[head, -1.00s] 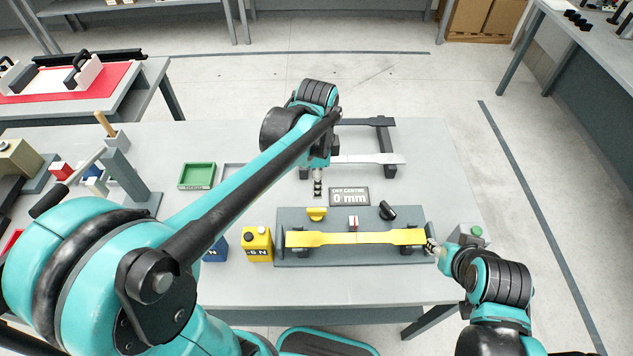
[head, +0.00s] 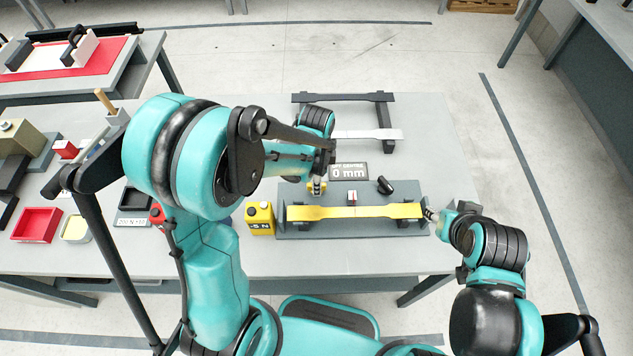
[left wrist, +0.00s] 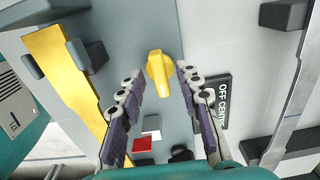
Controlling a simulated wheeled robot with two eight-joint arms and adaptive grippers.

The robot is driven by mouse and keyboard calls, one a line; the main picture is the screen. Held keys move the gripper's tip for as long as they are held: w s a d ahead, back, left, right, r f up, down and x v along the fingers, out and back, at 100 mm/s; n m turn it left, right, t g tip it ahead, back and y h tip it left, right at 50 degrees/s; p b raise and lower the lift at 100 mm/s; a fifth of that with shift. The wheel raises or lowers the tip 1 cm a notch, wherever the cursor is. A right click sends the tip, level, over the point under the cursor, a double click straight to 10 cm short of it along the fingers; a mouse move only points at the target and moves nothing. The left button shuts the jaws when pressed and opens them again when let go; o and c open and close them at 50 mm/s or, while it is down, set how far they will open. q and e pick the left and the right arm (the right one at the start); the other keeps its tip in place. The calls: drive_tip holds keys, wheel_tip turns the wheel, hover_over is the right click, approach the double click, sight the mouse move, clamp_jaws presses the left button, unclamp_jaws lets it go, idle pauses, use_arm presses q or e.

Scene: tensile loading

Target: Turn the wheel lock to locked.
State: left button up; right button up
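The grey fixture plate (head: 300,232) carries a yellow knob and a black knob (head: 385,185); no label shows which is the wheel lock. In the left wrist view the yellow knob (left wrist: 157,70) points down the picture. My left gripper (left wrist: 160,80) is open, with a finger on each side of the yellow knob and visible gaps between; in the head view the gripper (head: 317,184) largely hides the knob. My right gripper (head: 430,214) is at the right end of the yellow specimen bar (head: 350,212); its fingers are too small to read.
A display (head: 349,172) reading 0 mm stands behind the plate. A yellow weight block (head: 260,218) marked 5 N stands left of it. A pale bar (head: 370,134) and a dark frame (head: 380,97) lie farther back. A red tray (head: 37,225) is at the left.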

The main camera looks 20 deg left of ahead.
use_arm(q)
clamp_jaws()
drive_tip(key=shift+n, duration=0.3)
unclamp_jaws()
wheel_tip(320, 180, up, 12)
idle(0.6)
